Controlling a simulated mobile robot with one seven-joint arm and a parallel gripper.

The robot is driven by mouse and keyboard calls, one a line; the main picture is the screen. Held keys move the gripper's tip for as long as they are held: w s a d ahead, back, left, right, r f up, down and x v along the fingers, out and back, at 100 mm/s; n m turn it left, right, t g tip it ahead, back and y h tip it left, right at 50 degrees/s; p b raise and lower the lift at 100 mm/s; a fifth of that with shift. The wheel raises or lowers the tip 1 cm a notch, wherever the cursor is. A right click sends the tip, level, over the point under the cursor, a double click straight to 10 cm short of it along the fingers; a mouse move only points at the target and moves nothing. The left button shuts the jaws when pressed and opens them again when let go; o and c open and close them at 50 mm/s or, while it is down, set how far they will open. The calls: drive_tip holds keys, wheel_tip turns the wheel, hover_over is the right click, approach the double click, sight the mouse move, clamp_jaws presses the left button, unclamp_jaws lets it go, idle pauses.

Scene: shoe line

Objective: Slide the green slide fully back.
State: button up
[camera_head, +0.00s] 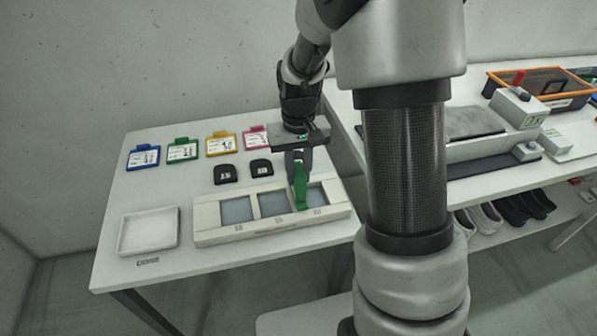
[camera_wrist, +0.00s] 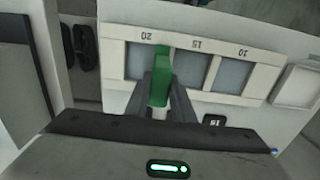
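The green slide (camera_head: 300,187) is a narrow upright green piece at the right-hand window of a pale three-window frame (camera_head: 215,236). In the wrist view the green slide (camera_wrist: 161,72) reaches from the window marked 20 down between my fingers. My gripper (camera_head: 298,165) comes down from above, over the back edge of the frame. In the wrist view my gripper (camera_wrist: 162,92) has a finger on each side of the green slide and looks shut on it. The slide's lower end and any track under it are hidden.
A white tray (camera_head: 149,230) stands left of the frame. Two black tags (camera_head: 226,174) and several coloured clip cards (camera_head: 182,150) lie behind it. A second bench at right holds a grey box (camera_head: 519,107) and an orange-rimmed bin (camera_head: 541,88); shoes (camera_head: 482,218) are below.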

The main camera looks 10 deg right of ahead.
clamp_jaws()
drive_tip(key=a+p, duration=0.1)
drive_tip(key=a, duration=2.4)
drive_tip(key=shift+r+p, duration=0.1)
drive_tip(key=shift+p, duration=0.2)
drive_tip(key=o, duration=0.9)
unclamp_jaws()
drive_tip(key=shift+a, duration=0.15)
wheel_tip(320, 180, up, 17)
drive_tip(key=shift+r+p, duration=0.2)
drive_tip(key=shift+p, duration=0.65)
